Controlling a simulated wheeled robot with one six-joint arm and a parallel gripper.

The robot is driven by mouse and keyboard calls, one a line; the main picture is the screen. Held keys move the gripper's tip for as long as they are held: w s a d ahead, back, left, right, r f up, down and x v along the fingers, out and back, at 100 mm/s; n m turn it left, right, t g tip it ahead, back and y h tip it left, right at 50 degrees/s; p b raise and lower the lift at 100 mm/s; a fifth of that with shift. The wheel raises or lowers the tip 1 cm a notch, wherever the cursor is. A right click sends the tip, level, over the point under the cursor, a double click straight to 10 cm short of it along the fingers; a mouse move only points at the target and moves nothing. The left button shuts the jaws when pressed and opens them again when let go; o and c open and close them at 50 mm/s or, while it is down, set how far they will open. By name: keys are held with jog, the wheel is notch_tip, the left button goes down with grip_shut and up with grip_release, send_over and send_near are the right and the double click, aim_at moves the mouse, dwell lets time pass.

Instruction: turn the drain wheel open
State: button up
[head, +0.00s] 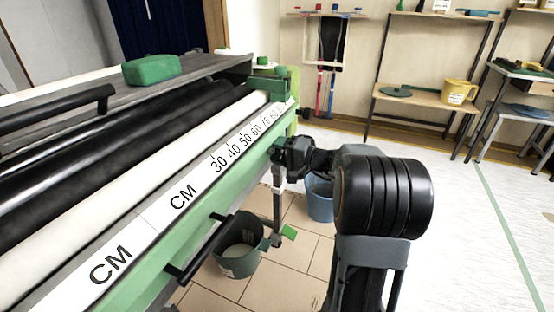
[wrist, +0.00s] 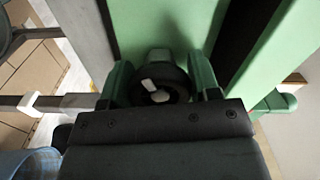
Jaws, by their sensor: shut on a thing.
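The drain wheel (wrist: 163,84) is a small dark round knob with pale marks at its middle, seen in the wrist view against the green machine side. My gripper (wrist: 160,80) is shut on it, with one green finger on each side. In the head view my gripper (head: 281,152) reaches the green end of the pasting machine (head: 160,220). The wheel cannot be made out there, and how far it is turned cannot be told.
A dark green bucket (head: 240,262) stands on the tiles below the machine. A blue bucket (head: 320,205) stands behind my arm. A green block (head: 151,69) lies on top of the machine. Shelves with a yellow bucket (head: 458,92) stand at the back; the floor at right is clear.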

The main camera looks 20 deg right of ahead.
jog(key=shift+n+b, duration=0.35)
jog(key=shift+n, duration=0.15)
jog(key=o, duration=0.9)
jog(key=p+v, duration=0.4)
jog(key=v, duration=1)
jog(key=shift+w, duration=0.1)
